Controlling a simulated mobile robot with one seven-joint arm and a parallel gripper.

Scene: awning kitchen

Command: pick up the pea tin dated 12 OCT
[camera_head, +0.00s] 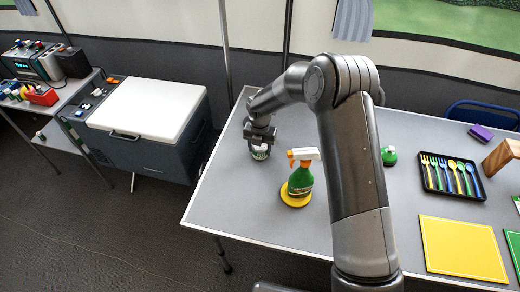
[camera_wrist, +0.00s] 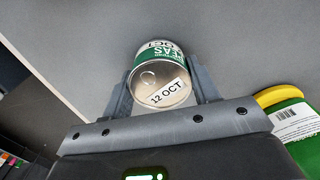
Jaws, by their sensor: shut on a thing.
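The pea tin (camera_wrist: 160,82) has a green and white label reading PEAS and a silver lid with a white tag reading 12 OCT. In the wrist view it sits between the two fingers of my gripper (camera_wrist: 160,92), which is shut on it. In the head view the tin (camera_head: 260,153) shows below my gripper (camera_head: 260,137) near the left end of the grey table. The gripper and arm hide its upper part there. I cannot tell whether the tin touches the table.
A white-lidded cooler (camera_head: 148,108) stands left of the table.

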